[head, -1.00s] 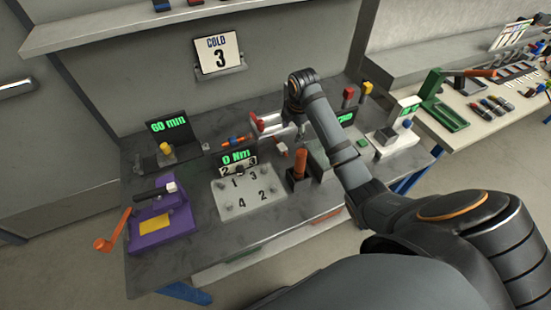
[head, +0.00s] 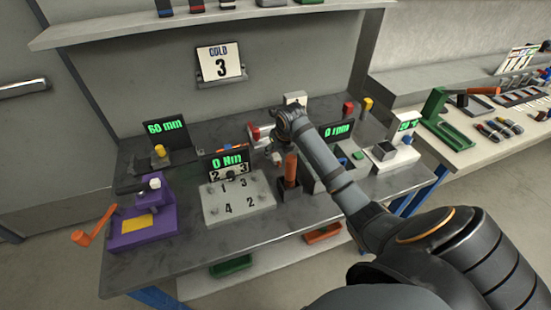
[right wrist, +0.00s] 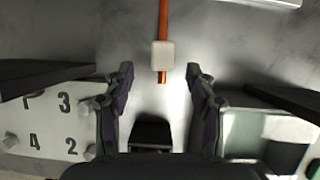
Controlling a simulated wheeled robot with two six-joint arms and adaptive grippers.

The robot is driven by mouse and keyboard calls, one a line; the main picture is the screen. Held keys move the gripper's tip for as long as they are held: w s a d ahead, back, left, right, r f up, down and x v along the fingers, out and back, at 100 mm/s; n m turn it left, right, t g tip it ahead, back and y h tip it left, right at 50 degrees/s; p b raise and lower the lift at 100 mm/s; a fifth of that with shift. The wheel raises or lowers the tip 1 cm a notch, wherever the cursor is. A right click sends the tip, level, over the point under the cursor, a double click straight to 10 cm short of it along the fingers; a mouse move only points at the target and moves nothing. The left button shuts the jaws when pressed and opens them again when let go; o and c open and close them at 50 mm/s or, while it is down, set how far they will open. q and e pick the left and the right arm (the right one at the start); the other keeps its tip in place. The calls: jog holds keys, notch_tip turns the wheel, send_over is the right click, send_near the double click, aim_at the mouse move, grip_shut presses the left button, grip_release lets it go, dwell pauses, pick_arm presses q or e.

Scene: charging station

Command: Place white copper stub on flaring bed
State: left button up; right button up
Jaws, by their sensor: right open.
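My right gripper (right wrist: 159,75) is open and empty, pointing down at the bench. A white block on a thin copper-coloured rod (right wrist: 163,55), which looks like the white copper stub, lies ahead of and between its fingertips in the right wrist view, not gripped. In the head view my right gripper (head: 279,150) is partly hidden by its arm, and I cannot make out the stub there. A purple fixture (head: 135,227) with a yellow pad and orange handle stands at the bench's front left; I cannot tell if it is the flaring bed. My left gripper is out of view.
A grey numbered plate (head: 238,203) lies left of the gripper, with a "0 Nm" display (head: 228,160) behind. An orange-handled tool (head: 291,168) stands close by in a dark holder. A dark-screened device (head: 337,132) is on the right. The bench's front strip is clear.

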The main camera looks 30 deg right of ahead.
aim_at(276, 156)
jog(key=x, duration=0.5)
jog(key=shift+d+f+p, duration=0.15)
jog(key=shift+d+p, duration=0.1)
jog(key=shift+p, duration=0.1)
grip_shut()
